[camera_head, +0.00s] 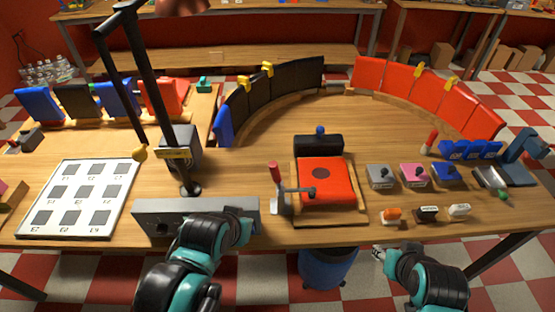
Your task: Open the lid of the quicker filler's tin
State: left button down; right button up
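Three small tins stand in a row on the right of the table: a grey tin (382,177), a pink tin (413,175) and a blue tin (447,175). Each has a knob-like piece on top, and their lids look shut. I cannot tell which belongs to the quicker filler. My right gripper (379,253) is low, at the table's front edge, apart from the tins; its fingers are too small to read. My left arm reaches to the front of a grey block, far left of the tins; its gripper fingers are hidden behind the arm.
An orange bottle (391,216), a black one (427,214) and a white one (459,210) lie in front of the tins. A red-topped device (325,181) with a red-handled lever (277,185) stands left of them. A grey block (155,217) and dark lamp post (157,90) stand further left.

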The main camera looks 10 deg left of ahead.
aim_at(413, 172)
jog(key=i+l, duration=0.1)
jog(key=l, duration=0.25)
jog(key=i+l, duration=0.1)
jog(key=l, duration=0.3)
jog(key=i+l, duration=0.1)
jog(key=l, duration=0.25)
jog(key=i+l, duration=0.1)
jog(key=l, duration=0.3)
jog(key=i+l, duration=0.1)
jog(key=l, duration=0.25)
jog(key=z, duration=0.05)
